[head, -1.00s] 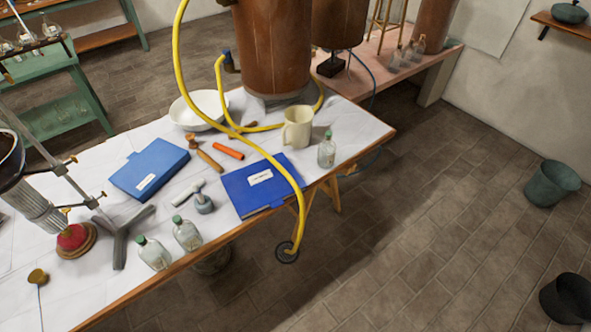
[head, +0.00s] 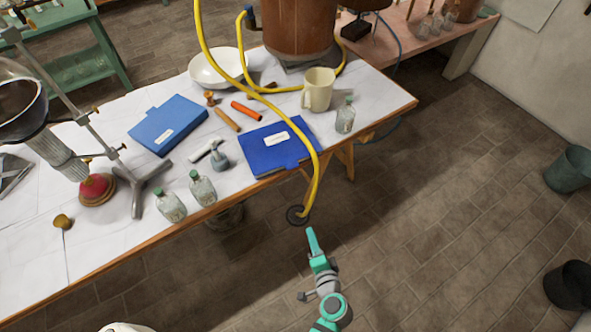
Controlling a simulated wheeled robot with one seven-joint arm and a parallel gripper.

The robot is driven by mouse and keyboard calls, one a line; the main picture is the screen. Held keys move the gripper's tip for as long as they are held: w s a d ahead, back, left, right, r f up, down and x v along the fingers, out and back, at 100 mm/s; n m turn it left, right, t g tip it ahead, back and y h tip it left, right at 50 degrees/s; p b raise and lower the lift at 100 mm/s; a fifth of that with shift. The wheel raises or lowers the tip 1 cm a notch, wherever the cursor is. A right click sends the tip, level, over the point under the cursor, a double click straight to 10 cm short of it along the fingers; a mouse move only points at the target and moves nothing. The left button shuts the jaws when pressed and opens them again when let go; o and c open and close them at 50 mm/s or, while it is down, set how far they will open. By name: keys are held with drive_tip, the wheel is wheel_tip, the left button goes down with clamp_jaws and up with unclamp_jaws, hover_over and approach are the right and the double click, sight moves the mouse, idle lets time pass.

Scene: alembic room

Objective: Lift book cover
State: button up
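Two blue books with white labels lie flat and closed on the white-topped table (head: 110,235) in the head view. The darker blue book (head: 262,160) is near the front edge, with a yellow hose passing over its right side. The lighter blue book (head: 160,112) lies farther left. My gripper (head: 311,242) is at the lower middle, in front of the table edge and apart from both books. It is seen nearly edge-on, so its finger gap is hidden.
The yellow hose (head: 315,170) hangs over the table edge near my gripper. A cream mug (head: 318,90) and a glass bottle (head: 345,118) stand behind and right of the darker book. Two bottles (head: 203,190) stand to its left.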

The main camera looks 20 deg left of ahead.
drive_tip(key=w+a+r+n+g+y, duration=0.1)
drive_tip(key=w+a+r+y, duration=0.1)
drive_tip(key=w+r+y, duration=0.3)
drive_tip(key=w+a+r+y, duration=0.2)
drive_tip(key=w+a+r, duration=0.1)
drive_tip(key=w+r, duration=0.25)
drive_tip(key=x, duration=1)
drive_tip(key=shift+s+r, duration=0.1)
drive_tip(key=shift+r, duration=0.3)
clamp_jaws()
